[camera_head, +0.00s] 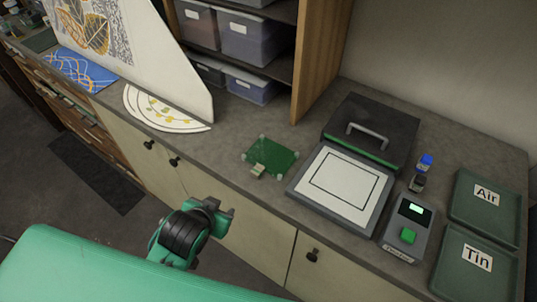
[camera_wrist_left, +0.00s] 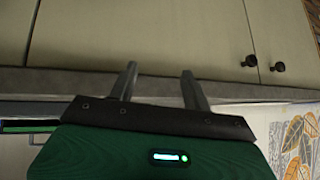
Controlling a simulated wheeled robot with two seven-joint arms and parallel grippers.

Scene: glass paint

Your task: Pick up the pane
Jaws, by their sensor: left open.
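A green square plate (camera_head: 270,156) with small pale pieces at its corners lies on the counter, and a small beige piece sits at its front edge. It may be or carry the pane; I cannot make out a separate clear sheet. My left gripper (camera_head: 222,214) is open and empty, in front of the cabinet doors and lower in the picture than the plate, apart from it. In the left wrist view its two fingers (camera_wrist_left: 158,82) stand apart against the counter edge and cabinet doors. The plate is not clearly seen there. My right gripper is not in view.
Right of the plate are a white framed board (camera_head: 342,185), a dark box with a handle (camera_head: 372,125), a tester (camera_head: 408,228), small bottles (camera_head: 421,172), and trays labelled Air (camera_head: 485,208) and Tin (camera_head: 477,268). A large leaning panel (camera_head: 165,65) stands left. Counter around the plate is clear.

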